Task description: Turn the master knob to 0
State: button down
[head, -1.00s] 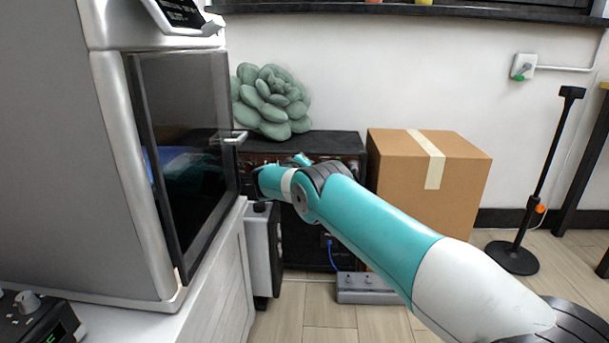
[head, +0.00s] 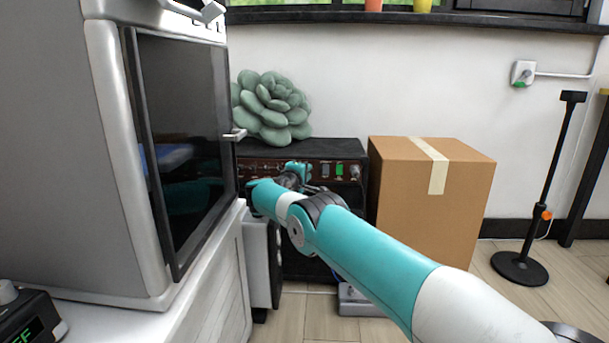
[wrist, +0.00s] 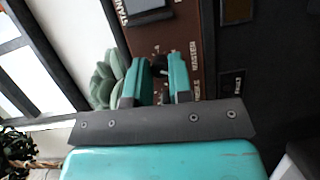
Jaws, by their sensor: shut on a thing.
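The amplifier (head: 310,147) is a black cabinet with a reddish-brown control panel (head: 258,169) near its top. My gripper (head: 298,170) is at this panel in the head view and hides part of it. In the wrist view the panel (wrist: 200,60) appears turned sideways, with the word MASTER beside my gripper (wrist: 158,72). The dark master knob (wrist: 159,62) sits between the two teal fingers, which are shut on it. The fingers cover most of the knob and its scale, so I cannot read its setting.
A green-lit switch (head: 340,169) and another knob (head: 355,171) are to the right on the panel. A cardboard box (head: 430,200) stands right; a large glass-doored machine (head: 185,150) stands close on the left.

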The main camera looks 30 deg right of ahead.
jog(key=shift+w+a, duration=0.1)
jog(key=shift+a, duration=0.1)
jog(key=c, duration=1)
grip_release()
jog(key=shift+c, duration=0.2)
jog(key=shift+d, duration=0.1)
